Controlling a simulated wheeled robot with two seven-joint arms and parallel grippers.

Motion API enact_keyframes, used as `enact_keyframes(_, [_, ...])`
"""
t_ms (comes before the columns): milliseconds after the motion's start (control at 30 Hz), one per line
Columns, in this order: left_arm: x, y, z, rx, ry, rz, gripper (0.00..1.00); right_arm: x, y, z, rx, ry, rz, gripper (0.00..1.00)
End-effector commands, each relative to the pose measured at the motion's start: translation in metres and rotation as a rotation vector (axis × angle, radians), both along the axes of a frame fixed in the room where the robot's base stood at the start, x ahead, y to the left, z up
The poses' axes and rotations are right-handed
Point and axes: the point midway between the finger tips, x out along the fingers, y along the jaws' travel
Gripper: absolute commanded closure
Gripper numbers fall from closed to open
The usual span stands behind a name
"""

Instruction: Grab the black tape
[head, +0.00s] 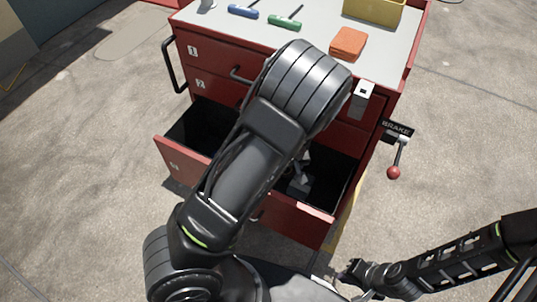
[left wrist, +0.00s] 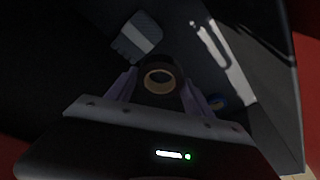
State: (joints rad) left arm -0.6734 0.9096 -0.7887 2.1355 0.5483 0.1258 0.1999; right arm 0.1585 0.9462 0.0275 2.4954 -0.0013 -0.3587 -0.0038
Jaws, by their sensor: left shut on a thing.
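The black tape (left wrist: 158,94), a dark roll with a tan core, is between the two fingers of my left gripper (left wrist: 160,82) in the left wrist view. The gripper is shut on it, inside the open bottom drawer (head: 187,160) of the red cart. In the head view my left arm crosses over the drawer and hides much of its inside, so the tape is not clear there. My right gripper (head: 350,277) is at the lower right, outside the cart and away from the drawer; its jaws are too small to judge.
The cart top (head: 300,37) holds blue and green tools, an orange cloth (head: 348,43) and a yellow bin (head: 375,11). A brake lever (head: 396,160) sticks out right.

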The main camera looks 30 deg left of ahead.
Motion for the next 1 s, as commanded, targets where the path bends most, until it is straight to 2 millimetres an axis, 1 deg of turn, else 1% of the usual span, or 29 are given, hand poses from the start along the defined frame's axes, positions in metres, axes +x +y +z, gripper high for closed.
enact_keyframes(33, [-0.001, -0.009, 0.001, 0.002, 0.001, -0.005, 0.79, 0.0, 0.0, 0.003, 0.0, 0.0, 0.0, 1.0])
enact_keyframes(100, [-0.001, -0.018, 0.001, 0.002, 0.001, -0.004, 0.79, 0.0, 0.0, 0.004, 0.0, 0.0, 0.0, 1.0])
enact_keyframes(200, [-0.002, -0.027, 0.0, 0.001, 0.001, -0.002, 0.79, 0.0, 0.0, 0.005, 0.0, 0.0, 0.0, 1.0])
enact_keyframes(300, [-0.003, -0.032, 0.0, 0.001, 0.001, 0.0, 0.79, 0.0, 0.0, 0.006, 0.0, 0.0, 0.0, 1.0])
enact_keyframes(1000, [-0.002, -0.033, 0.001, 0.0, 0.0, -0.002, 0.79, 0.0, 0.0, 0.005, 0.0, 0.0, 0.0, 1.0])
